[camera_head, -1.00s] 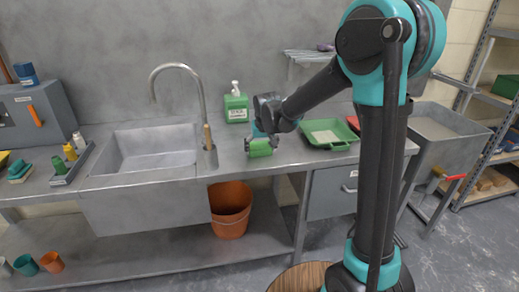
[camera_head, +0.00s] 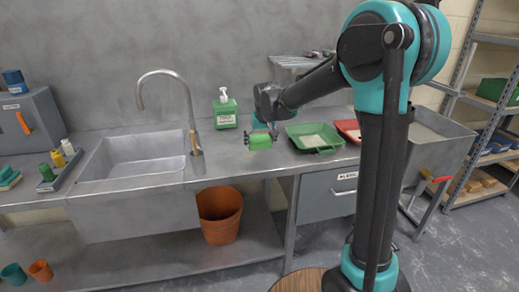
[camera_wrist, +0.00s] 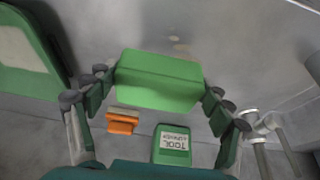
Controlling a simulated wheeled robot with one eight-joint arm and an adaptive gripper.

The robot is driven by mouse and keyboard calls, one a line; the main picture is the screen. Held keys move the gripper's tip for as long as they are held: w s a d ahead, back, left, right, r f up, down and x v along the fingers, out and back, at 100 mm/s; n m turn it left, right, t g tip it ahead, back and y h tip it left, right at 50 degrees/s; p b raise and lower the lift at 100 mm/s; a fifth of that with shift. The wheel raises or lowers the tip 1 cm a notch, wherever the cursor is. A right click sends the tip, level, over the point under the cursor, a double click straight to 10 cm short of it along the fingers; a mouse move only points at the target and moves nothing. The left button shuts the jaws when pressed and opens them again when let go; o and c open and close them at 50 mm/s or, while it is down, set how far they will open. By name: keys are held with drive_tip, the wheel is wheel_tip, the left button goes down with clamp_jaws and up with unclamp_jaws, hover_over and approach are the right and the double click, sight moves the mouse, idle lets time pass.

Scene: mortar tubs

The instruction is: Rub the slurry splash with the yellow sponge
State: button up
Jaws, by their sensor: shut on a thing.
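My gripper (camera_head: 262,133) is shut on a bright green block (camera_head: 259,142), shaped like a sponge. In the wrist view the green block (camera_wrist: 160,80) sits between the fingers, hiding the surface behind it. The block is over the worktop in front of the green bottle; whether it touches the worktop cannot be told. Faint brownish spots (camera_wrist: 179,41) show on the grey surface just beyond the block in the wrist view; they may be the slurry splash. I make out no yellow sponge in the current frames.
A green labelled bottle (camera_head: 225,110) stands behind the gripper; an orange object (camera_wrist: 121,122) lies near it. A green tray (camera_head: 314,148) and a red tray (camera_head: 347,126) are to the right. The sink (camera_head: 135,165) and tap (camera_head: 190,105) are left. An orange bucket (camera_head: 220,215) stands below.

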sight(259, 139)
drive_tip(key=shift+r, duration=1.7)
